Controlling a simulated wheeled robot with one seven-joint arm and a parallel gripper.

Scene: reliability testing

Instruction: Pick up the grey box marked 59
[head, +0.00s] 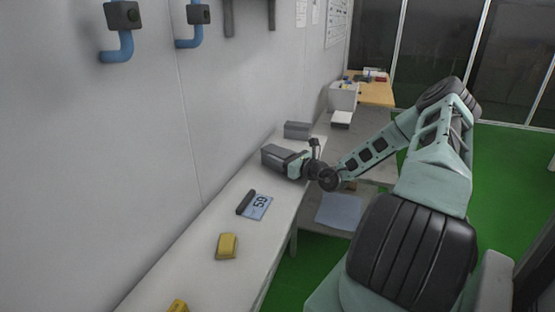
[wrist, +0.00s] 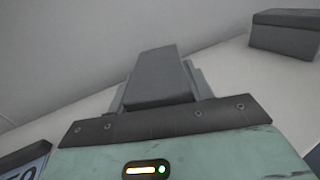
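A blue-grey card marked 59 (head: 257,206), turned around in the head view, lies on the white bench. Its edge also shows at the lower left of the wrist view (wrist: 24,166). A dark grey box (head: 274,155) is on the bench just beyond the card, at the end of my gripper (head: 293,164). In the wrist view this grey box (wrist: 158,78) lies between the two fingers of my gripper (wrist: 160,90), with a finger close along each side. I cannot tell whether the fingers press on it. No number shows on its visible faces.
A second grey box (head: 297,130) stands farther along the bench (head: 205,262), near the wall; it is at the upper right of the wrist view (wrist: 285,36). A black item (head: 244,202) touches the card. A yellow item (head: 227,246) lies nearer. A white bin (head: 343,97) stands far back.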

